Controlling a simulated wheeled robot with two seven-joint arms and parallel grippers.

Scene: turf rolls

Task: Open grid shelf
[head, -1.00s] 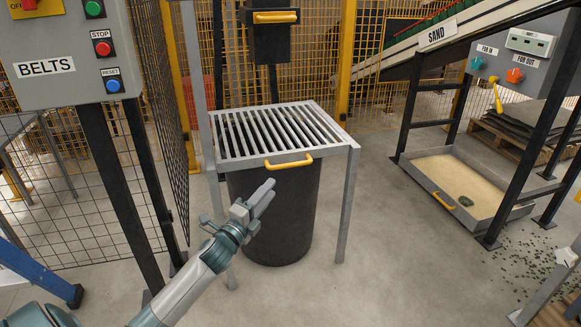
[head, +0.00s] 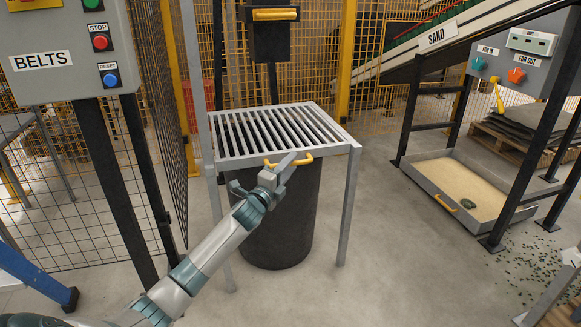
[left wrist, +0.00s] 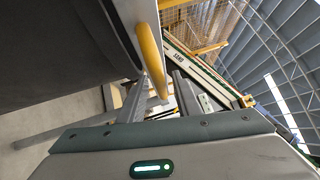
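The grid shelf (head: 268,129) is a grey slatted rack on metal legs, level above a dark bin (head: 278,225). Its yellow handle (head: 303,160) is on the front edge. My left gripper (head: 290,163) is at that handle, covering part of it in the head view. In the left wrist view the handle (left wrist: 151,58) comes down from the top, and its lower end shows between the two spread fingers (left wrist: 158,100). The gripper looks open, with gaps beside the handle; contact cannot be told. My right gripper is not in view.
A BELTS control box (head: 65,55) on dark posts stands at left beside a mesh fence (head: 163,110). At right, a sand tray (head: 460,190) lies under the SAND conveyor (head: 440,35). The floor in front of the bin is clear.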

